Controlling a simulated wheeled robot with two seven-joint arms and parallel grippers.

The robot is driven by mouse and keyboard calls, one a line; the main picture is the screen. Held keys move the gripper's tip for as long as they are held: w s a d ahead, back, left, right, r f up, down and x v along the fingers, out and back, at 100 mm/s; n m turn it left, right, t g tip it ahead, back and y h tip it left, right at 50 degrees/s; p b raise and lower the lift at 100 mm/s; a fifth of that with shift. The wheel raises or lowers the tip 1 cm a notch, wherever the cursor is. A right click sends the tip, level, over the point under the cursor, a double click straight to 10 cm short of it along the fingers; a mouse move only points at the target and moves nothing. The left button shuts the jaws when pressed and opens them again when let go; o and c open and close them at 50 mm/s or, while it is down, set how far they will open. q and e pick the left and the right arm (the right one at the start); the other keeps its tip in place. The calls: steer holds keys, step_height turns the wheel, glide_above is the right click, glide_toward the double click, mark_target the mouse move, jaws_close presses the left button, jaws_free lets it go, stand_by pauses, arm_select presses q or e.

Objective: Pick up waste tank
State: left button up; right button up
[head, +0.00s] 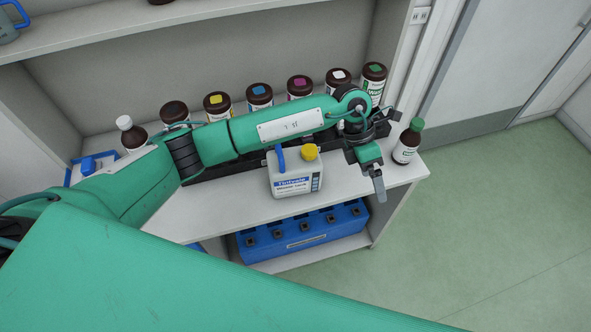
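A white jug (296,178) with a blue handle, a yellow cap and a blue "TintVerde" label stands upright on the shelf top, near its front edge. The smaller print on it is blurred, but it is the only tank-like jug there. My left gripper (385,151) is to the right of the jug, apart from it. Its fingers are spread and I see nothing between them. A brown bottle with a green cap (406,143) stands just to the right of the fingers; I cannot tell whether they touch. My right gripper is not in view.
Several brown bottles (258,97) line the back, partly behind my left arm. A black rack (225,166) lies behind the jug. A white-capped bottle (132,133) is at left. A blue box with black sockets (303,234) sits on the lower shelf. The green floor (480,210) at right is clear.

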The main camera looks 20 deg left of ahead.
arm_select(q)
steer(key=w+a+t+y, duration=0.1)
steer(key=w+a+y, duration=0.4)
steer(key=a, duration=0.4)
steer(key=y, duration=0.4)
glide_toward(296, 158)
steer(key=shift+d+r+t, duration=0.15)
steer(key=shift+d+r, duration=0.2)
steer(key=shift+r, duration=0.2)
steer(key=shift+d+r+t, duration=0.15)
steer(key=shift+d+r, duration=0.2)
steer(key=shift+r, duration=0.2)
steer(key=shift+w+a, duration=0.1)
steer(key=shift+a, duration=0.25)
steer(key=p+x, duration=0.2)
steer(key=x, duration=0.6)
steer(key=shift+a+p, duration=0.1)
steer(key=shift+p, duration=0.25)
steer(key=p+x, duration=0.2)
steer(key=x, duration=0.1)
steer(key=p+x, duration=0.1)
steer(key=shift+s+f+p, duration=0.15)
steer(key=shift+s+p, duration=0.15)
steer(key=shift+a+f, duration=0.15)
steer(key=shift+f, duration=0.3)
steer(key=c, duration=1.7)
steer(key=shift+r, duration=0.1)
